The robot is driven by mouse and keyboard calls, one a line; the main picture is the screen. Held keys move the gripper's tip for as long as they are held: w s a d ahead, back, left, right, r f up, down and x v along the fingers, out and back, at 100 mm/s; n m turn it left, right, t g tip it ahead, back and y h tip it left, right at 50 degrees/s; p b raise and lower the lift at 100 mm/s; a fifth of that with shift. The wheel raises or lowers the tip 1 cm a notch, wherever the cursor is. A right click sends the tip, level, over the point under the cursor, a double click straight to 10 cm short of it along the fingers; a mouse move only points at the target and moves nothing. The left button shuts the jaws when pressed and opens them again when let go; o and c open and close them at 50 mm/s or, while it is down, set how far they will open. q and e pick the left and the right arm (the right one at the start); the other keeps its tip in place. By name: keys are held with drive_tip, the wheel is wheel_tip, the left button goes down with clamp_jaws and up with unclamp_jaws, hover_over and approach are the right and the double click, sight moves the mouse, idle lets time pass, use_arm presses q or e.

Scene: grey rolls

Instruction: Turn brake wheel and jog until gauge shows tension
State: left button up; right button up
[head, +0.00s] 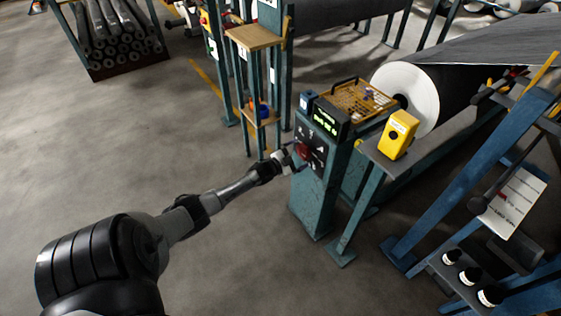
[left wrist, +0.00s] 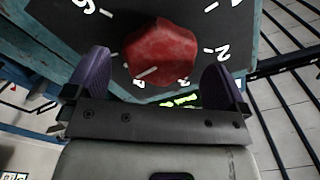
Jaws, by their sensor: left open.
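A red knob (head: 302,151) sits on the dark numbered dial plate on the front of a teal post (head: 313,200). In the left wrist view, the red knob (left wrist: 162,52) has a pale pointer line and white numbers around it. My left gripper (head: 290,158) is at the knob. Its two purple fingers stand apart on either side of the knob, with visible gaps. A display with green lit characters (head: 325,124) sits above the dial; its reading is too small to tell. My right gripper is not in view.
A large grey roll with a white end (head: 405,92) lies behind the post. A yellow box (head: 398,135) stands on a ledge to the right, and an orange mesh tray (head: 358,100) sits above. A wooden-topped stand (head: 254,38) is at left. Floor at left is clear.

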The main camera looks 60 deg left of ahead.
use_arm(q)
drive_tip(key=s+d+p, duration=0.1)
drive_tip(key=s+p, duration=0.3)
drive_tip(key=s, duration=0.7)
drive_tip(key=shift+s+d+f, duration=0.15)
drive_tip(key=shift+d, duration=0.25)
